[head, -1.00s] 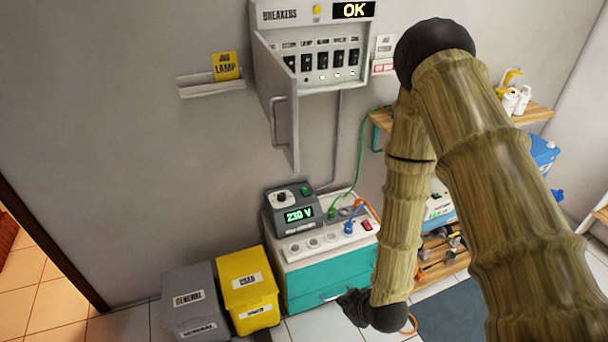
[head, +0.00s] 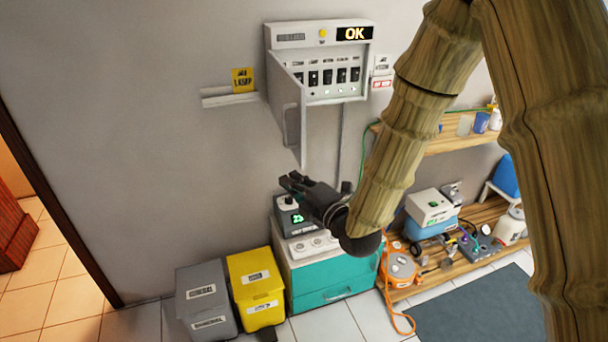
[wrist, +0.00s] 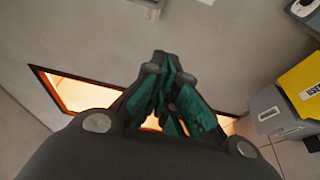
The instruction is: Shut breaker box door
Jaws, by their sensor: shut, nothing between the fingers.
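The breaker box (head: 318,62) is mounted on the wall, with a row of dark switches and a display reading OK. Its grey door (head: 288,115) is hinged at the left and stands open, swung out from the box, with a handle on its face. My gripper (head: 288,180) is below the door's lower edge, in front of the grey voltage unit, pointing left, apart from the door. In the wrist view the gripper's fingers (wrist: 165,75) are together with nothing between them. The door does not clearly show in the wrist view.
A teal cabinet (head: 335,280) with sockets and a voltage unit (head: 290,215) stands below the box. Yellow (head: 256,285) and grey (head: 205,300) bins are to its left. A small wall ledge (head: 230,98) holds a yellow card. Wooden shelves (head: 460,140) are at the right.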

